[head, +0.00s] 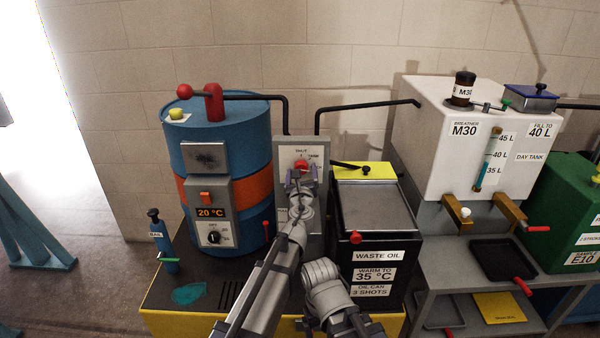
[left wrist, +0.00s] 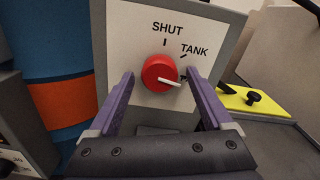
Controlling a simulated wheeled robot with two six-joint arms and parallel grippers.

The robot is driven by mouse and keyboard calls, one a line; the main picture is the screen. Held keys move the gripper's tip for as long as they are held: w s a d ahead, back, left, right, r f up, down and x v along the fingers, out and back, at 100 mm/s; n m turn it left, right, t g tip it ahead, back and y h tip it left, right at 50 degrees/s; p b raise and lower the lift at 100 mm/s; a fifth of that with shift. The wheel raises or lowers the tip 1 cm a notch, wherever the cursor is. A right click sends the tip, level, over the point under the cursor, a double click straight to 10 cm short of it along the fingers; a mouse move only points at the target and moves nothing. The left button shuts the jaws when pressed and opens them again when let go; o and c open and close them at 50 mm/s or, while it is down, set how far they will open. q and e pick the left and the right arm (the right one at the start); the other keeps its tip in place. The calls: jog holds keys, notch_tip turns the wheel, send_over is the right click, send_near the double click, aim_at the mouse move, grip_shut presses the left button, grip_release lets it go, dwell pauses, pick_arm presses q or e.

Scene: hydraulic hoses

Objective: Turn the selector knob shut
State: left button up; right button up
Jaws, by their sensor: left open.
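The selector knob (left wrist: 160,73) is red and round with a white pointer, on a grey panel (left wrist: 121,32) marked SHUT at the top and TANK at upper right. The pointer points right and slightly down, past the TANK mark. The knob also shows in the head view (head: 301,165), partly behind my left gripper (head: 301,180). In the left wrist view my left gripper (left wrist: 160,77) is open, its purple fingers on either side of the knob with gaps visible. I cannot tell how far the tips are from the panel.
A blue drum (head: 244,135) with an orange band stands left of the panel. The waste oil box (head: 376,265) stands close on the right, its yellow strip and black handle beside the panel. Black pipes run above. A white day tank (head: 440,160) is farther right.

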pick_arm(q)
jog(key=shift+c, duration=0.3)
grip_shut()
dwell(0.3)
jog(key=n, duration=0.4)
jog(key=shift+s+n, duration=0.1)
jog(key=shift+n, duration=0.3)
jog(key=n, duration=0.5)
jog(key=shift+d+r, duration=0.1)
jog(key=shift+r, duration=0.05)
jog(key=n, duration=0.5)
jog(key=shift+n, duration=0.4)
jog(key=n, duration=0.4)
jog(key=shift+r, duration=0.1)
jog(key=shift+n, duration=0.3)
